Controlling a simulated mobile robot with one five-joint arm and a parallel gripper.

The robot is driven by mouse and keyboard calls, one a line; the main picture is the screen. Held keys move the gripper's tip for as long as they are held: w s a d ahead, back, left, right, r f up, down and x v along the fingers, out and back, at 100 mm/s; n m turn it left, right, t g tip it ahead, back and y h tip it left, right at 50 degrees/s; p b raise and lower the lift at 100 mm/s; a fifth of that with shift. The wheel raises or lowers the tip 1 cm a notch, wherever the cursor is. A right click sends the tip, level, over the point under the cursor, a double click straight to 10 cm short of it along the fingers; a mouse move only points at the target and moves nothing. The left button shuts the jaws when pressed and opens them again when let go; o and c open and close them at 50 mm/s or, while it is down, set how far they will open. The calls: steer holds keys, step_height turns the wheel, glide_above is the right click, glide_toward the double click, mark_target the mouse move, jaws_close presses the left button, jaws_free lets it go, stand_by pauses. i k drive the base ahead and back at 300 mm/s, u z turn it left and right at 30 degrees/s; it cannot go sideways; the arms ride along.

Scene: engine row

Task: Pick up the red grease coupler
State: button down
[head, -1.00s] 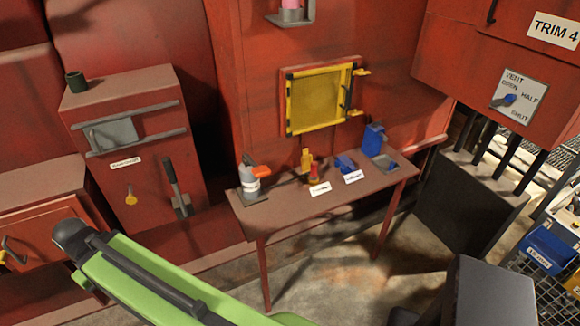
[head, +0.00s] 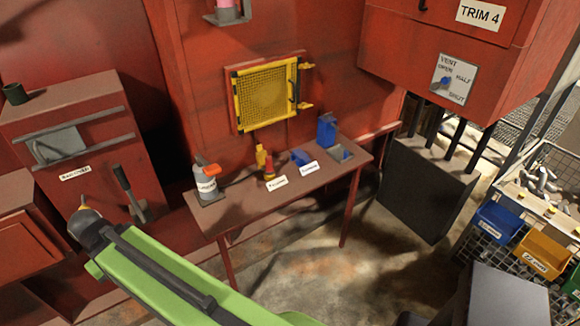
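A small red piece (head: 269,174), which looks like the red grease coupler, stands on the brown table (head: 235,208) in the middle of the head view. A yellow piece (head: 261,156) stands right behind it, partly overlapped by it. A white label (head: 277,183) lies in front of the red piece; its writing is too small to read. My green arm link crosses the lower left, well in front of the table. My gripper is not in view.
On the table, a grey can with an orange top (head: 207,184) stands left, a blue piece (head: 300,157) lies right, and a blue container (head: 326,130) stands behind it. A yellow mesh hatch (head: 267,95) is on the wall above. Bins (head: 497,222) stand at far right.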

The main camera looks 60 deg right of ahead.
mark_target(269, 169)
steer(key=z, duration=4.35)
steer(key=i, duration=0.1)
steer(key=u, duration=1.25)
steer(key=k, duration=1.05)
steer(key=u, duration=1.15)
steer(key=i, duration=1)
steer(key=z, duration=0.05)
steer(key=k, duration=0.5)
steer(key=u, duration=0.2)
